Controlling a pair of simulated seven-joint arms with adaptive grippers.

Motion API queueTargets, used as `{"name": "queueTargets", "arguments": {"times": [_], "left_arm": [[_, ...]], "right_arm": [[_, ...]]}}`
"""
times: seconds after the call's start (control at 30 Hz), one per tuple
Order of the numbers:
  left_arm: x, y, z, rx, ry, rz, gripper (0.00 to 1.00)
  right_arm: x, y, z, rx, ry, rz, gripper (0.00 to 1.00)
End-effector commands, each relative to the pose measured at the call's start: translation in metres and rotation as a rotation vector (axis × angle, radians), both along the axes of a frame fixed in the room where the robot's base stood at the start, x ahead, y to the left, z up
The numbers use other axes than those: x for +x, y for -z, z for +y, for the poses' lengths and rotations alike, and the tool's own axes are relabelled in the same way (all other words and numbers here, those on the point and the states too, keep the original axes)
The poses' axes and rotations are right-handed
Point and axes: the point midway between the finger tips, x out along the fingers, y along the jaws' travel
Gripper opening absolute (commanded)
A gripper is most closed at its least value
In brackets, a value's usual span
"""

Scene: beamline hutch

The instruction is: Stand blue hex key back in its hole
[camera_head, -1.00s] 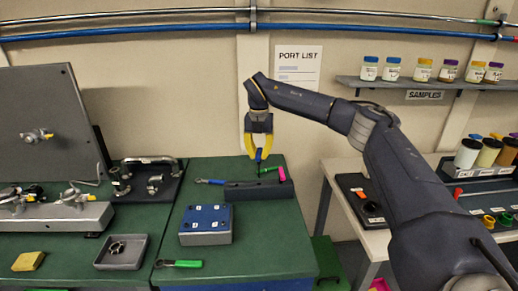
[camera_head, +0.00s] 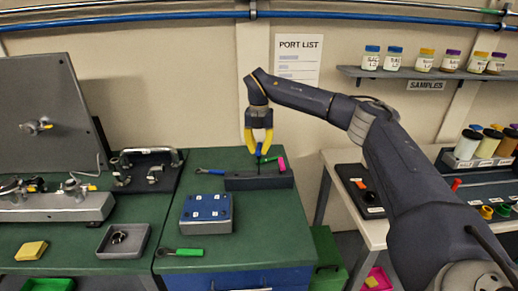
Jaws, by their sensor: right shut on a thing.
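My right gripper (camera_head: 258,144) points down above the dark block (camera_head: 245,183) near the back of the green bench. Its yellow fingers are shut on the blue hex key (camera_head: 259,152), whose blue part shows between and just below the fingertips. The key looks roughly upright over the block; I cannot tell whether its lower end is in a hole. A green-handled key (camera_head: 271,159) and a pink-handled key (camera_head: 281,165) are at the block's right part. My left gripper is not in view.
A blue-handled tool (camera_head: 210,171) lies left of the block. In front are a blue-topped box (camera_head: 207,208) and a green-handled tool (camera_head: 189,252). A grey tray (camera_head: 104,252) is at left. The bench's front right is clear.

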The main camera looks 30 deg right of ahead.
Motion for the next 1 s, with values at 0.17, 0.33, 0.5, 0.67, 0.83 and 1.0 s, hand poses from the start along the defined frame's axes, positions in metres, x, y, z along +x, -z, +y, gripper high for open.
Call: {"name": "queueTargets", "arguments": {"times": [0.17, 0.33, 0.5, 0.67, 0.83, 1.0], "left_arm": [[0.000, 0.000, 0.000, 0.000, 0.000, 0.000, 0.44], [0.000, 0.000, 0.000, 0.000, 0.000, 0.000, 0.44], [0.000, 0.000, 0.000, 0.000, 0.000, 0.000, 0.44], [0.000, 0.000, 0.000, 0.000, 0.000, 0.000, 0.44], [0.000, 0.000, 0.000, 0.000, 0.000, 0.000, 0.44], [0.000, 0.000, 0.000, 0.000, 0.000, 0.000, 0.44]], "right_arm": [[0.000, 0.000, 0.000, 0.001, 0.001, 0.001, 0.00], [0.000, 0.000, 0.000, 0.000, 0.001, 0.000, 0.00], [0.000, 0.000, 0.000, -0.001, 0.001, 0.001, 0.00], [0.000, 0.004, 0.000, -0.001, 0.001, 0.001, 0.00], [0.000, 0.009, 0.000, 0.000, 0.000, 0.000, 0.00], [0.000, 0.015, 0.000, 0.001, 0.000, 0.001, 0.00]]}}
